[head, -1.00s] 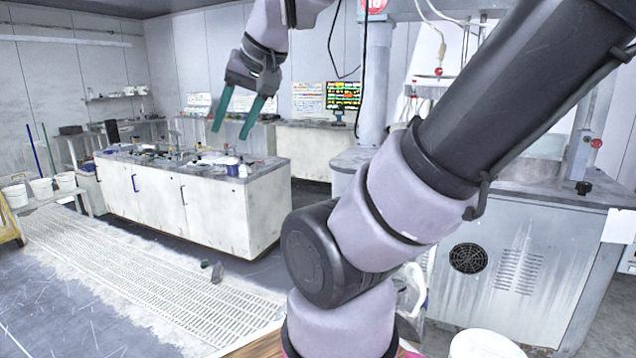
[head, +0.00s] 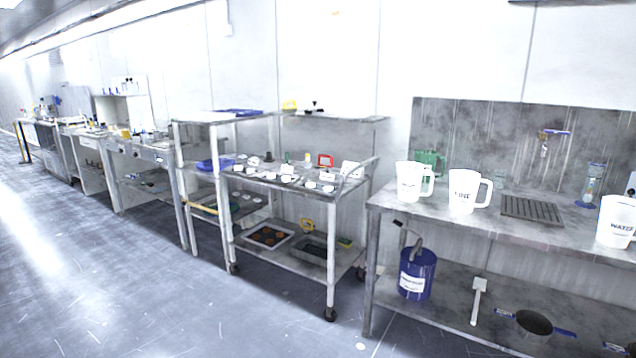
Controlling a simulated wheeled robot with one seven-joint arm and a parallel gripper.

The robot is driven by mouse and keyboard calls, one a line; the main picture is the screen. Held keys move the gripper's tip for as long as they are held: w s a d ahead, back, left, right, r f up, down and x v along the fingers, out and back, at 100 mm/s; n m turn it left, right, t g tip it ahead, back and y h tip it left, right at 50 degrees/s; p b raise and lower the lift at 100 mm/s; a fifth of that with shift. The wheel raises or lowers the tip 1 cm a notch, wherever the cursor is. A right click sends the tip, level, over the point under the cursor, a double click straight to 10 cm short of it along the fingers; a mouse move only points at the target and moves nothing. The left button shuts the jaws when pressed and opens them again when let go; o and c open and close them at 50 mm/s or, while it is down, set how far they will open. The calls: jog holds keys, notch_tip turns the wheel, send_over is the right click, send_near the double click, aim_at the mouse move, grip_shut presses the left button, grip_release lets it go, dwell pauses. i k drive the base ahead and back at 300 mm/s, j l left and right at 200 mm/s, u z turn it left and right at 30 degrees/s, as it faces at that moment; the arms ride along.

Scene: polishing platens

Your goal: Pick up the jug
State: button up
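Several jugs stand on the grey metal bench (head: 410,205) at the right. A white jug (head: 408,186) with a small dark label stands near the bench's left end. Just right of it is a white jug with dark lettering that seems to read FINE (head: 463,192), its handle to the right. A green jug (head: 431,160) stands behind the first white one and is partly hidden by it. A white jug lettered WATER (head: 614,216) stands at the right edge, partly cut off. I cannot tell which jug is meant. My gripper is out of view.
A dark slatted mat (head: 532,209) lies on the bench between the jugs. The lower shelf holds a blue can (head: 416,274), a white brush-like tool (head: 478,300) and a dark pan (head: 534,322). A wheeled cart (head: 290,185) stands left of the bench. Floor at front left is clear.

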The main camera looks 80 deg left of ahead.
aim_at(409, 174)
jog(key=u, duration=2.25)
jog(key=i+j, duration=0.5)
jog(key=j, duration=0.15)
jog(key=i+j+z, duration=0.15)
jog(key=z, duration=0.25)
jog(key=i+j+z, duration=0.15)
jog(key=j+z, duration=0.7)
jog(key=z, duration=4.4)
jog(key=j+u, duration=0.1)
jog(key=u, duration=1.65)
